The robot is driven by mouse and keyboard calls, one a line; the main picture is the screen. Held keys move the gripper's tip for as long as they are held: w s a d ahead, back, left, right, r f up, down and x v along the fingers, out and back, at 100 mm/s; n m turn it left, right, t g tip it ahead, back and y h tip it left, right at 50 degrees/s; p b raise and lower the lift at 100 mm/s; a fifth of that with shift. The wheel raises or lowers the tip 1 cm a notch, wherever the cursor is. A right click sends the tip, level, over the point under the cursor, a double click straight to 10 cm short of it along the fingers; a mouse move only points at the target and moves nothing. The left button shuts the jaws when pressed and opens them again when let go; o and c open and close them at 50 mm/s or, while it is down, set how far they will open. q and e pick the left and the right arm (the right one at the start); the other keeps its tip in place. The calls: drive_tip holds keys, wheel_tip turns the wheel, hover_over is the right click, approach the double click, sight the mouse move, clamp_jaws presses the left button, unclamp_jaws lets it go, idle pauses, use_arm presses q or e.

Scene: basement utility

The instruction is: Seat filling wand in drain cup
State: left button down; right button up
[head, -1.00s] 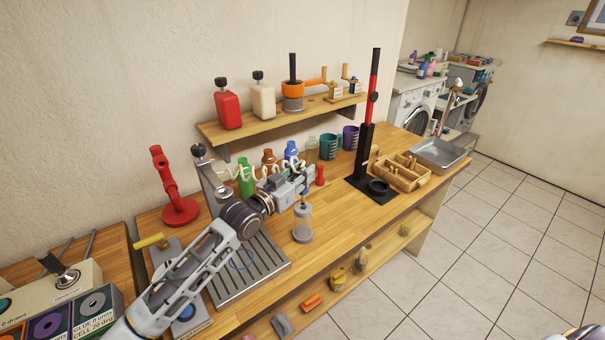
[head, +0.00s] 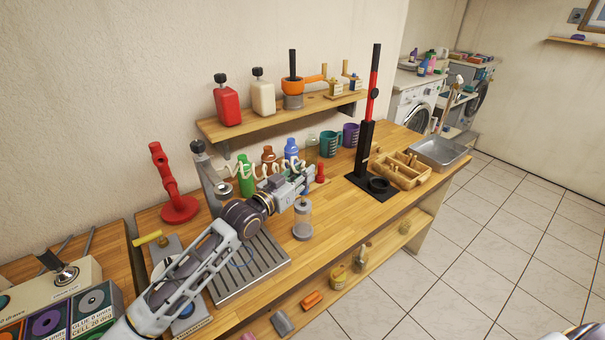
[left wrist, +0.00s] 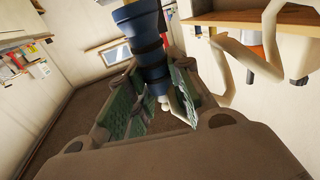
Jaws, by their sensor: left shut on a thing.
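My left gripper (head: 304,183) is shut on the filling wand, over the bench. In the left wrist view the wand (left wrist: 145,42) is a blue shaft with dark bands, between the green-padded fingers. In the head view the gripper mostly hides it. A cream coiled hose (head: 240,168) runs to the gripper from the left. A clear cylinder with grey rim and base (head: 303,220), which looks like the drain cup, stands upright on the bench just below the gripper. Whether the wand's tip touches it is hidden.
A slatted metal tray (head: 250,272) lies left of the cup. Several coloured bottles (head: 291,150) and a red cone (head: 320,173) stand behind the gripper. A black stand with a red post (head: 368,130) and a wooden organizer (head: 402,172) are to the right. Bench right of the cup is clear.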

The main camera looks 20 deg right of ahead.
use_arm(q)
drive_tip(key=shift+f+b, duration=0.6)
drive_tip(key=shift+f, duration=0.45)
drive_tip(key=shift+f+b, duration=0.85)
drive_tip(key=shift+f, duration=0.65)
drive_tip(key=c, duration=1.2)
unclamp_jaws()
drive_tip(key=shift+a, duration=0.1)
drive_tip(key=shift+v, duration=5.95)
drive_tip(key=shift+s, duration=0.15)
